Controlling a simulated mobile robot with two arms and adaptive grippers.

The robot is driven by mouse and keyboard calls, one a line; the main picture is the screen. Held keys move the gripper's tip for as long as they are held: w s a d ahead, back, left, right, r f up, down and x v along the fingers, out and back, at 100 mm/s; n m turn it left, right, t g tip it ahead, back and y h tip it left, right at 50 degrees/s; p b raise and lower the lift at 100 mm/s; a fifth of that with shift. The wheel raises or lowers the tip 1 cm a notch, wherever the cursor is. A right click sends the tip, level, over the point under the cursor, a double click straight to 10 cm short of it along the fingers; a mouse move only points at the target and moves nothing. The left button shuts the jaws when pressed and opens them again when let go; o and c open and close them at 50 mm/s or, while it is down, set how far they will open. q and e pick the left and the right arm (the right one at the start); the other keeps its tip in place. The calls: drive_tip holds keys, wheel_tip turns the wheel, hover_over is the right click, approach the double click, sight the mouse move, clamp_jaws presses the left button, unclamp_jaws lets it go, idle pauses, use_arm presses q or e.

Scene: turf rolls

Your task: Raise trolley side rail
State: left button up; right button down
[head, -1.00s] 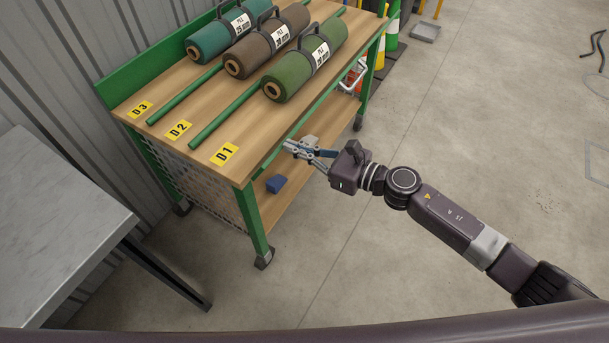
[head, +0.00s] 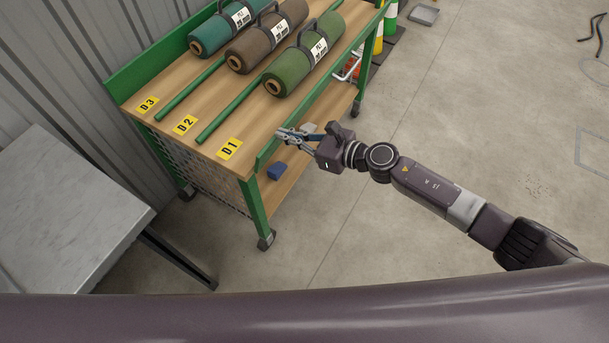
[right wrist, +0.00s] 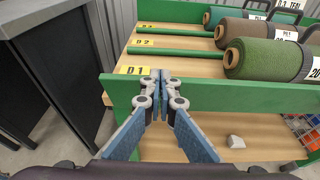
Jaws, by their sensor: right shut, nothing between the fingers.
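The green side rail (head: 322,102) runs along the near long side of the trolley (head: 258,212). It stands up above the edge of the wooden deck. My left gripper is not in view.
Green (head: 306,62), brown (head: 266,38) and teal (head: 220,32) turf rolls lie on the deck between green bars. A blue block (head: 277,171) is on the lower shelf. A grey table (head: 70,205) stands at left. The floor at right is mostly clear.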

drive_tip(key=shift+w+a+r, duration=0.25)
drive_tip(key=shift+w+a, duration=0.05)
drive_tip(key=shift+a, duration=0.15)
drive_tip(key=shift+w+a+r, duration=0.2)
drive_tip(key=shift+w+a, duration=0.05)
drive_tip(key=shift+a, duration=0.15)
